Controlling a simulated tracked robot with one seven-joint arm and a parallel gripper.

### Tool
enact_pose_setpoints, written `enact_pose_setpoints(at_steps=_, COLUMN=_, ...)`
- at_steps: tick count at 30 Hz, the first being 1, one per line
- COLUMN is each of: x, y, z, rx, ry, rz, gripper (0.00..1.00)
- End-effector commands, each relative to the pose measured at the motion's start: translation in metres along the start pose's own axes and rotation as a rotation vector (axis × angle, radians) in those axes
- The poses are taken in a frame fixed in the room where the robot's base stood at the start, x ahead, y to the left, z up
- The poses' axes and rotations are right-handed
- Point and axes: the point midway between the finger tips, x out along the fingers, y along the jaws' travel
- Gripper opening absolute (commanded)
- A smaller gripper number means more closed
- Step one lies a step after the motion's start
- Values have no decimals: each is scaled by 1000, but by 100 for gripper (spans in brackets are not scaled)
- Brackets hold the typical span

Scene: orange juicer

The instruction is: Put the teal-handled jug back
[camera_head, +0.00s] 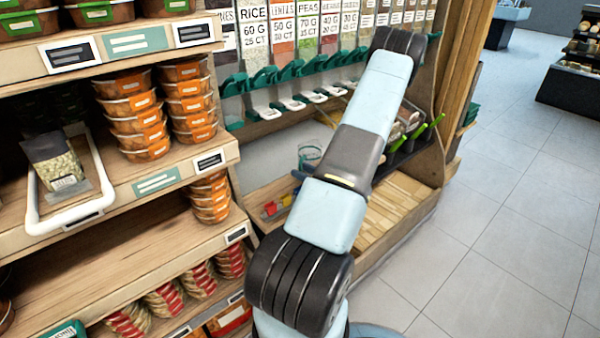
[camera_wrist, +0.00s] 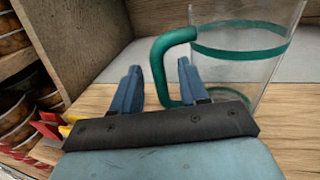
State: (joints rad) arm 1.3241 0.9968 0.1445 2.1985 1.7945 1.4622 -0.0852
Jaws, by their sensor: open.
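The clear jug (camera_wrist: 238,72) with a teal band stands upright on a wooden surface in the wrist view. Its teal handle (camera_wrist: 160,72) faces left. My gripper (camera_wrist: 158,67) is open, with one blue finger left of the handle and one right of it. The handle's lower part appears between the fingers, with a visible gap to the left one. I cannot tell whether the right finger touches it. In the head view the jug (camera_head: 309,152) shows beside my arm, which hides part of it.
A wooden side panel (camera_wrist: 72,38) and stacked tubs (camera_wrist: 14,118) are at the left. Small red and yellow items (camera_wrist: 48,130) lie left of my gripper. Dispensers with teal levers (camera_head: 290,95) hang above the jug. Green-handled items (camera_head: 430,128) lie at the right.

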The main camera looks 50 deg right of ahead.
Motion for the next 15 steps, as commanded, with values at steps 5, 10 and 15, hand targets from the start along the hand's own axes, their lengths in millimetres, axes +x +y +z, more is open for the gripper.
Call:
enact_pose_setpoints(at_steps=5, x=-31, y=-1, z=0, rx=1, ry=1, rz=-4, gripper=44)
enact_pose_setpoints(at_steps=10, x=-65, y=0, z=0, rx=1, ry=1, rz=-3, gripper=44)
enact_pose_setpoints(at_steps=15, x=-92, y=0, z=0, rx=0, ry=1, rz=-2, gripper=44)
